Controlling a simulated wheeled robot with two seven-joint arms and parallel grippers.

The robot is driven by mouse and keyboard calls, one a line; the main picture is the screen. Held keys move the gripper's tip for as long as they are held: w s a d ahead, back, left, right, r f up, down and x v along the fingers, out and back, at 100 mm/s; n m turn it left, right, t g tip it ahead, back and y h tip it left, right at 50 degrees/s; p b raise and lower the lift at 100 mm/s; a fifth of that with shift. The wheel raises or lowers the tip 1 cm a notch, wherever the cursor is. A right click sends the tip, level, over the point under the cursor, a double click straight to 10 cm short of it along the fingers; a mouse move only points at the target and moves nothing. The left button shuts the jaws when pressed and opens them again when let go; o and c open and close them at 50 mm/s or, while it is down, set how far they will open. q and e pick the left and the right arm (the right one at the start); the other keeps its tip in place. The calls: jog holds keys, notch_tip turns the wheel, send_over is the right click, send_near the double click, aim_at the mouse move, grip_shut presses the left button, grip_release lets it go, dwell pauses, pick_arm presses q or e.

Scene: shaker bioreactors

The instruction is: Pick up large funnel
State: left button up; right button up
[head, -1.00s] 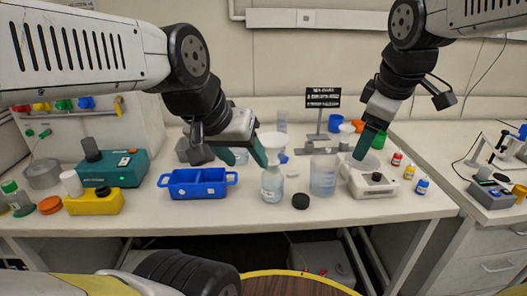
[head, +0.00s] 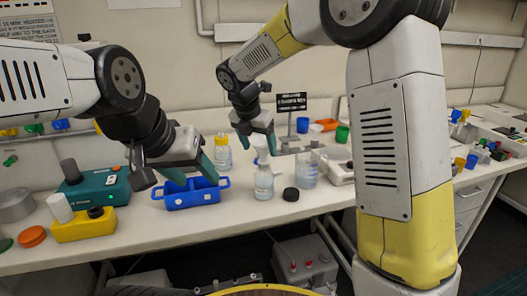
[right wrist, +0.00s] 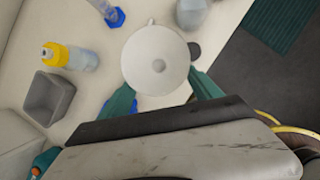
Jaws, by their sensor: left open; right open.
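The large funnel (right wrist: 155,60) is white, with a wide round mouth and a small tab on its rim. In the right wrist view it lies just ahead of my right gripper (right wrist: 163,95), whose teal fingers are spread at its near side. In the head view the right gripper (head: 257,140) is over the clear bottle (head: 263,184) and partly hides the funnel (head: 262,157), which seems to sit in the bottle's neck. Whether the fingers touch the funnel I cannot tell. My left gripper (head: 192,170) is open and empty above the blue tray (head: 188,199).
A black cap (head: 290,194) and a clear beaker (head: 307,172) stand right of the bottle. A yellow-capped bottle (head: 222,155) is behind, and a grey bin (right wrist: 48,98) shows in the wrist view. Teal and yellow devices (head: 85,227) stand at left.

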aim_at(263, 155)
jog(key=shift+w+x, duration=0.2)
jog(key=shift+x, duration=2.85)
jog(key=shift+d+r, duration=0.1)
jog(key=c, duration=1)
jog(key=shift+r, duration=0.1)
